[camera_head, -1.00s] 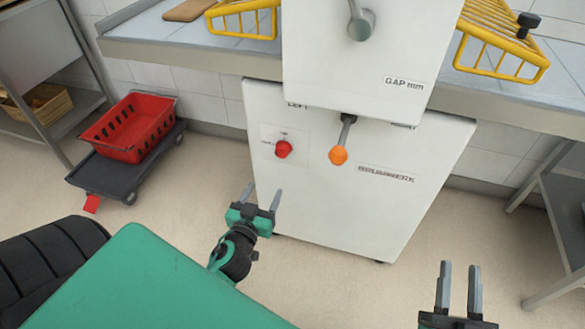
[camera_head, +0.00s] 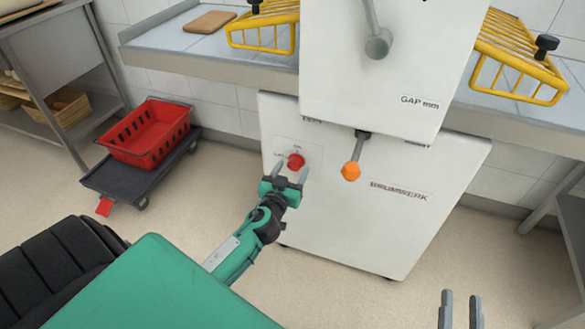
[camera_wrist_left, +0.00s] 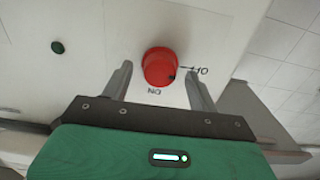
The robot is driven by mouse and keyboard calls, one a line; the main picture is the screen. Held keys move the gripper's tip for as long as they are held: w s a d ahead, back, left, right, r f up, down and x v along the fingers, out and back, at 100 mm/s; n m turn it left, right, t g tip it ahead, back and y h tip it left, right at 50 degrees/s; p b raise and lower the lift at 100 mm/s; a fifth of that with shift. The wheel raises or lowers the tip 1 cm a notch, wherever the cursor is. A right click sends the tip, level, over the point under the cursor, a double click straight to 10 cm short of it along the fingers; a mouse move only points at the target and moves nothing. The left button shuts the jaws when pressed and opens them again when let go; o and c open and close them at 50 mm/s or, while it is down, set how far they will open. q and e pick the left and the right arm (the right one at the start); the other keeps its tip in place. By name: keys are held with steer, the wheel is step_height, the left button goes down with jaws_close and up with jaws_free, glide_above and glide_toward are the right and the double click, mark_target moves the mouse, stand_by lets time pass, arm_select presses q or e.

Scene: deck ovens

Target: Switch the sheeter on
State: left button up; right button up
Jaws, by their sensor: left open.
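The sheeter (camera_head: 350,225) is a white machine with a label plate and a grey lever ending in an orange knob (camera_head: 351,171). Its red rotary switch (camera_head: 296,160) sits on the front panel at the left; it also shows in the left wrist view (camera_wrist_left: 160,67), with markings beside it. My left gripper (camera_head: 291,172) is open at the switch, its fingers on either side of the red knob (camera_wrist_left: 160,80). I cannot tell whether the fingers touch it. My right gripper (camera_head: 460,308) shows two upright, parted fingertips at the bottom edge, apart from the sheeter.
A red crate (camera_head: 150,135) sits on a dark dolly (camera_head: 115,185) on the floor at the left. Yellow wire guards (camera_head: 520,70) flank the machine above the steel table (camera_head: 200,55). In the wrist view a dark green button (camera_wrist_left: 57,47) is left of the switch. Floor around the sheeter is clear.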

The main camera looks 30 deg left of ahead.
arm_select(q)
steer(key=shift+w+a, duration=0.15)
steer(key=shift+w, duration=0.45)
steer(key=c, duration=1)
